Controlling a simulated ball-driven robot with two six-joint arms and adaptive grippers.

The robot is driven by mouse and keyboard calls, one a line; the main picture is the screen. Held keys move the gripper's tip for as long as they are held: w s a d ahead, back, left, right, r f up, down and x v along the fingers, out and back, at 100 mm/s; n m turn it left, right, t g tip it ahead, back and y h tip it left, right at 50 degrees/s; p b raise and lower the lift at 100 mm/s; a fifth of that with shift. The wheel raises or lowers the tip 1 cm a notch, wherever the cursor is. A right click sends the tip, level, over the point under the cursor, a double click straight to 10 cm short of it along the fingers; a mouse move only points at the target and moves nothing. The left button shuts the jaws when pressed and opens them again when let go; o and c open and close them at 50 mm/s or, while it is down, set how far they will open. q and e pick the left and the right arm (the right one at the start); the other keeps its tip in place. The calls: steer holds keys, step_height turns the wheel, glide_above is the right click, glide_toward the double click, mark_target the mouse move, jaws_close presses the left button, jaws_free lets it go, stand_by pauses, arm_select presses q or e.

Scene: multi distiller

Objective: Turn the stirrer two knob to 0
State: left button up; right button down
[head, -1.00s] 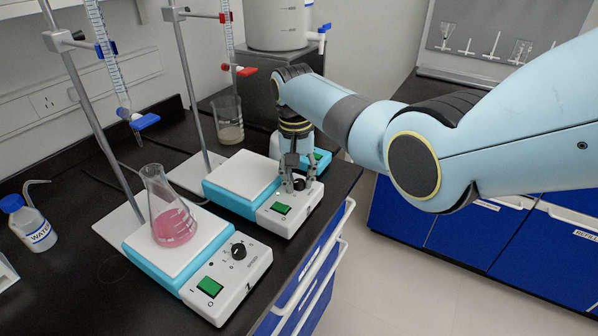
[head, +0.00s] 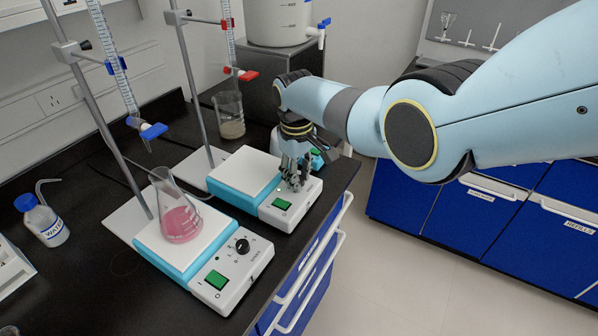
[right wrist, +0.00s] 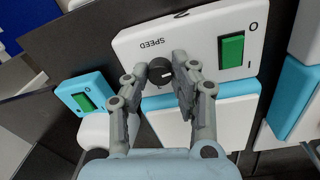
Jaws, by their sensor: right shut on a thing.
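The middle stirrer (head: 245,171), white-topped with a blue-green body, stands near the bench edge with an empty plate. Its control panel has a green switch (head: 281,204). My right gripper (head: 296,183) reaches down over this panel. In the right wrist view, the black knob (right wrist: 160,72) beside the word SPEED lies between the fingertips of my right gripper (right wrist: 167,74), which is shut on it. In the head view the fingers hide the knob. The setting it points to cannot be made out. My left gripper is not in view.
A nearer stirrer (head: 200,245) carries a flask of pink liquid (head: 181,222). Another stirrer (head: 317,160) shows partly behind my gripper. Burette stands (head: 189,85) rise on the left, and a beaker (head: 229,115) stands behind. A water bottle (head: 43,221) is at far left.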

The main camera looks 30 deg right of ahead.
steer(key=shift+w+n, duration=0.1)
steer(key=shift+n, duration=0.3)
steer(key=c, duration=1.4)
jaws_free()
steer(key=shift+o, duration=0.2)
steer(key=shift+r, duration=0.1)
step_height(320, 180, up, 12)
steer(key=shift+a, duration=0.3)
